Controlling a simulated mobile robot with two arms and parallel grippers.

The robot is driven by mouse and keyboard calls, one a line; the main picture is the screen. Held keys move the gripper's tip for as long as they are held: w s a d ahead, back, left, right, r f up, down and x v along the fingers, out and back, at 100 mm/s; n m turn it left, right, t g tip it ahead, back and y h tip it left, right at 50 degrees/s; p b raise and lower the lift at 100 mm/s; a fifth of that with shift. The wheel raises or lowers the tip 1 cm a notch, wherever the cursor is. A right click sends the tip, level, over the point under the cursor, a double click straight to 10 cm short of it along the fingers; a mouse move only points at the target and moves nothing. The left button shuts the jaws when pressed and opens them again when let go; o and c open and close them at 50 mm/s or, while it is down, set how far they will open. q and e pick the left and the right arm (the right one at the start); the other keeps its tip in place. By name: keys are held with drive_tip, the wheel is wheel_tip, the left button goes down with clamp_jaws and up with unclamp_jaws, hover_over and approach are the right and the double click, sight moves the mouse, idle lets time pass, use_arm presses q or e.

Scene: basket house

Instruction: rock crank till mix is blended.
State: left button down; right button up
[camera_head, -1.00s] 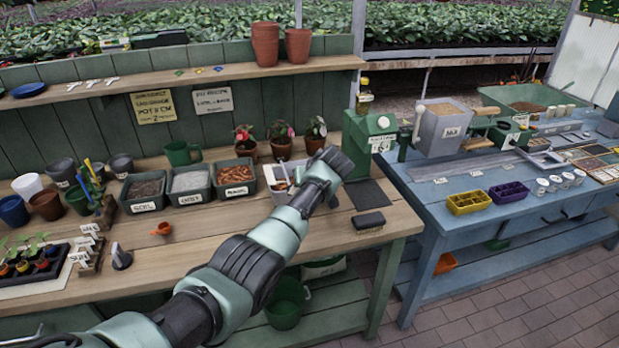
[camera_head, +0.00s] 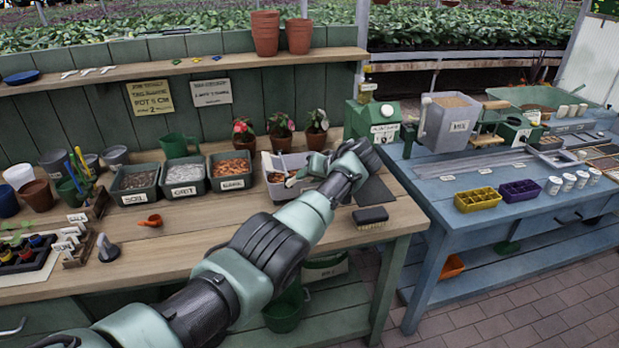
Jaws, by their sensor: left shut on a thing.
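The green box-shaped machine (camera_head: 376,122) with a white label and a small bottle on top stands at the right end of the wooden bench. My left gripper (camera_head: 362,160) is right in front of its lower front, shut on what looks like its crank. The crank and the fingertips are hidden behind my wrist. My right gripper is not in view.
A black brush (camera_head: 370,217) lies near the wooden bench's front right corner. Yellow (camera_head: 477,199) and purple trays sit on the blue table. The bench's front middle is mostly clear.

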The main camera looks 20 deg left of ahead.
use_arm(q)
drive_tip(key=shift+s+d+f, duration=0.1)
drive_tip(key=shift+d+f, duration=0.05)
drive_tip(key=shift+f, duration=0.25)
drive_tip(key=c, duration=1.3)
unclamp_jaws()
drive_tip(key=shift+o, duration=1)
drive_tip(key=shift+w, duration=0.25)
drive_tip(key=v, duration=0.7)
drive_tip(key=shift+s+d+r, duration=0.15)
drive_tip(key=shift+r, duration=0.1)
